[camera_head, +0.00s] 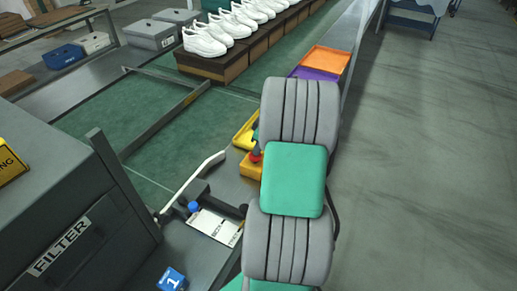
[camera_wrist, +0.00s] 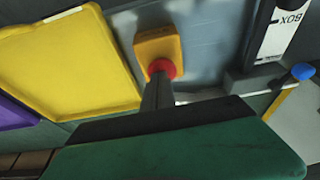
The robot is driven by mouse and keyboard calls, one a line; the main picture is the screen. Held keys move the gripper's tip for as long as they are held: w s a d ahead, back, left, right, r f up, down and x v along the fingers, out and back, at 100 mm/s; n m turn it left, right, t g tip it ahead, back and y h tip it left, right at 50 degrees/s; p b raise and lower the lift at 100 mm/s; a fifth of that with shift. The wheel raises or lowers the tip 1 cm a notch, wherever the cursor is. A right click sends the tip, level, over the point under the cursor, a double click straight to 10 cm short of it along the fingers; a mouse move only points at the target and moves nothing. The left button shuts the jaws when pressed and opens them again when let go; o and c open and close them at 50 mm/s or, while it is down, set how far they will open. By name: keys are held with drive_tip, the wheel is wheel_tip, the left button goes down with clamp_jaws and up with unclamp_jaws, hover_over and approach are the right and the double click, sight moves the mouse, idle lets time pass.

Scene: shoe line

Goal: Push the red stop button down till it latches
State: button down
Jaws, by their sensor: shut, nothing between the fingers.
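The red stop button (camera_wrist: 162,68) sits on a yellow-orange box (camera_wrist: 157,44) in the wrist view. In the head view the red button (camera_head: 255,157) shows at the left edge of my arm, on its yellow box (camera_head: 248,170), partly hidden by the arm. My gripper (camera_wrist: 160,80) is shut and empty, its dark fingertips at the near edge of the button and covering part of it. I cannot tell whether the tips touch the button or how far down it is. The head view does not show the fingers clearly.
A yellow tray (camera_wrist: 70,62) lies beside the button box, with a purple tray (camera_wrist: 15,114) past it. A blue knob (camera_wrist: 303,72) stands on the other side. In the head view, an orange tray (camera_head: 326,62) and white shoes (camera_head: 204,40) are farther back.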

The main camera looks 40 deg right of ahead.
drive_tip(key=shift+s+a+f, duration=0.25)
drive_tip(key=shift+f, duration=0.4)
drive_tip(key=shift+s+a+f, duration=0.1)
drive_tip(key=shift+s+f, duration=0.05)
drive_tip(key=shift+f, duration=0.05)
drive_tip(key=r+p, duration=0.1)
drive_tip(key=r, duration=0.1)
drive_tip(key=r+p, duration=0.2)
drive_tip(key=r, duration=0.1)
drive_tip(key=shift+w+d+r, duration=0.3)
drive_tip(key=shift+d+r, duration=0.05)
drive_tip(key=v, duration=1)
drive_tip(key=shift+b, duration=0.35)
drive_tip(key=shift+w+d, duration=0.1)
